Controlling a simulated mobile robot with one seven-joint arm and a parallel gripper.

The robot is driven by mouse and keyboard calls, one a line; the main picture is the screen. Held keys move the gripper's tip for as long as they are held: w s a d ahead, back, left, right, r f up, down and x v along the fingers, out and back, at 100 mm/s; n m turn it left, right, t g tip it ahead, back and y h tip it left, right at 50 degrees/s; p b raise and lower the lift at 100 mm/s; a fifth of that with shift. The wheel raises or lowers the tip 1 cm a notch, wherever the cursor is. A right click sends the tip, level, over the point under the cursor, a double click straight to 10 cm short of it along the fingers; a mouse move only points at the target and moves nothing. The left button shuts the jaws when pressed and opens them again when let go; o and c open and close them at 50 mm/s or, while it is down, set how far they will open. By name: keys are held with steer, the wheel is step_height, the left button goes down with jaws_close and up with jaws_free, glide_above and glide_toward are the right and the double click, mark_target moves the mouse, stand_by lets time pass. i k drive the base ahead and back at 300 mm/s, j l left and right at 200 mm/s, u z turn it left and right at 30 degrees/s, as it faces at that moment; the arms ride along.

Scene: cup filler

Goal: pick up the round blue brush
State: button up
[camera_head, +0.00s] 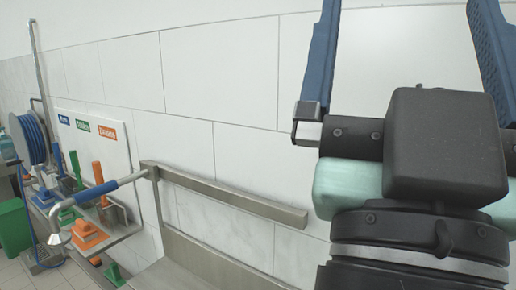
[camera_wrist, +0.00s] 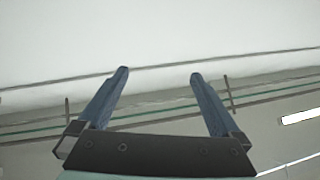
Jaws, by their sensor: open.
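My gripper (camera_wrist: 158,76) is open and empty in the wrist view, with its two blue fingers spread apart. In the head view my gripper (camera_head: 405,20) fills the right side in front of the white wall, and its fingertips run out of the top of the picture. Small blue cleaning tools (camera_head: 43,194) hang or stand with green and orange ones at the far left. I cannot tell which of them is the round blue brush. My gripper is far to the right of them. No brush shows in the wrist view.
A white board with blue, green and orange labels (camera_head: 107,132) is on the wall. A blue hose reel (camera_head: 32,138) and a green bin (camera_head: 14,226) are at the left.

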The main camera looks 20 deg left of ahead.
mark_target(56, 149)
steer(key=j+u, duration=0.15)
steer(key=j, duration=0.35)
steer(key=j+u, duration=0.1)
steer(key=j, duration=0.4)
steer(key=j+u, duration=0.15)
steer(key=j, duration=0.3)
steer(key=i+j+u, duration=0.1)
steer(key=j, duration=0.4)
steer(key=j+u, duration=0.15)
steer(key=j, duration=0.35)
steer(key=i+j+u, duration=0.15)
steer(key=j, duration=0.3)
steer(key=i+j+u, duration=0.1)
steer(key=j, duration=0.35)
steer(key=i+j+u, duration=0.15)
steer(key=j, duration=0.3)
